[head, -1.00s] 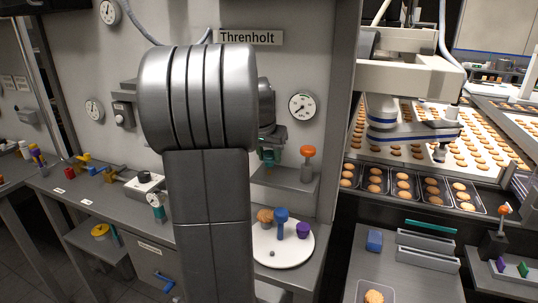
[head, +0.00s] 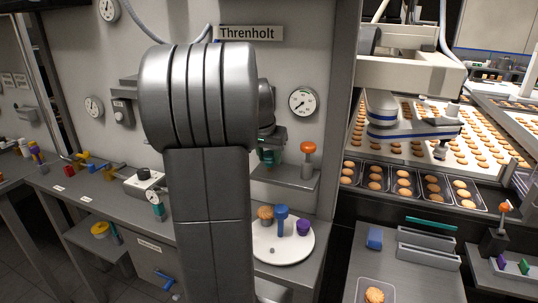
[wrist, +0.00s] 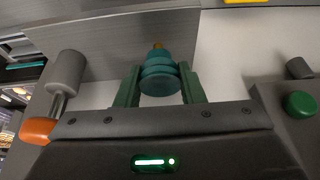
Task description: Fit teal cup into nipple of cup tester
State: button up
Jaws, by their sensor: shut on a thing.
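My gripper (wrist: 160,80) has green fingers, one on each side of the teal cup (wrist: 158,72), and is shut on it. The cup is ribbed and round. A small brass tip (wrist: 158,46), which looks like the tester's nipple, shows just past the cup's far end. I cannot tell whether cup and tip touch or are apart. In the head view my gripper (head: 270,157) is above the small grey shelf (head: 290,181), partly hidden by my arm. A grey post with an orange knob (head: 308,147) stands on that shelf, also seen in the wrist view (wrist: 40,130).
A round white plate (head: 283,263) below the shelf holds orange-brown, blue and purple cups. A grey box with a green button (wrist: 300,104) is close on the right in the wrist view. A gauge (head: 303,102) hangs on the wall above the shelf.

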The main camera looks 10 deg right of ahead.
jog(key=shift+f+b, duration=0.55)
jog(key=shift+f, duration=0.35)
jog(key=o, duration=1)
jog(key=shift+o, duration=0.2)
jog(key=shift+r, duration=0.1)
jog(key=v, duration=1.3)
jog(key=shift+s+r+b, duration=0.2)
jog(key=shift+r+b, duration=0.05)
jog(key=shift+b, duration=0.1)
jog(key=shift+a, duration=0.1)
jog(key=x, duration=1.4)
jog(key=shift+p, duration=0.4)
jog(key=shift+w+r, duration=0.1)
jog(key=shift+r, duration=0.25)
